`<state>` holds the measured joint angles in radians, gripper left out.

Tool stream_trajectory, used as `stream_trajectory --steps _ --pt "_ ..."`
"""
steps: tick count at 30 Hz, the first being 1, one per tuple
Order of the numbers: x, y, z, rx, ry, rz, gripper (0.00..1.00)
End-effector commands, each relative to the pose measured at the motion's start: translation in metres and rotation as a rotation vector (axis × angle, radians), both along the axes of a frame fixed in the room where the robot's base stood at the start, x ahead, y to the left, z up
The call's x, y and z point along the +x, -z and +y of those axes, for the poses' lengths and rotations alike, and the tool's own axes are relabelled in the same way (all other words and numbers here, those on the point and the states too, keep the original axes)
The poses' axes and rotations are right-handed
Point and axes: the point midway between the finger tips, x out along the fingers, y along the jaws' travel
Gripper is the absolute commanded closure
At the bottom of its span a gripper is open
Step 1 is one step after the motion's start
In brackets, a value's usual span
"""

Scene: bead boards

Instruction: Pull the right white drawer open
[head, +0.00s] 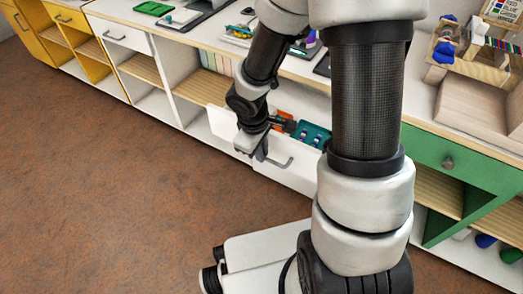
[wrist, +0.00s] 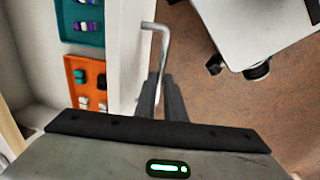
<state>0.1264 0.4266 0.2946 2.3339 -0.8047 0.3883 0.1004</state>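The right white drawer (head: 297,172) stands pulled out from the low cabinet, its inside showing. A teal tray (head: 315,136) and an orange tray (wrist: 90,83) with small pieces lie in it. Its grey bar handle (head: 284,164) is on the front; in the wrist view the handle (wrist: 164,45) runs down between my fingers. My gripper (head: 261,154) is at the left part of the handle, and its dark fingers (wrist: 163,98) look shut on the bar. My forearm hides part of the drawer's right side in the head view.
Another white drawer (head: 123,36) at the left is shut. A green drawer (head: 448,160) with a round knob is at the right. Boards and a wooden box (head: 475,55) stand on the counter. The brown floor (head: 120,190) in front is clear, apart from my base.

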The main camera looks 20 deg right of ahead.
Motion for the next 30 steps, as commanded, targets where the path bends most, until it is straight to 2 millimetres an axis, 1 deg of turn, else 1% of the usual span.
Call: stream_trajectory --steps 1,3,11,14,17,20,24,30 --pt "0.0 0.0 0.0 -0.001 0.0 -0.001 0.82" --pt "0.0 0.0 0.0 -0.001 0.0 -0.001 0.72" --pt "0.001 -0.001 0.0 0.0 0.0 -0.001 0.72" --pt "0.0 -0.006 0.0 0.0 0.0 -0.001 0.72" --pt "-0.001 -0.019 0.002 0.001 -0.002 -0.003 0.72" --pt "-0.004 -0.04 0.004 -0.001 0.0 -0.004 0.72" --pt "-0.008 -0.075 0.009 -0.001 0.0 -0.005 0.72" --pt "-0.015 -0.123 0.016 -0.001 0.0 -0.005 0.72"
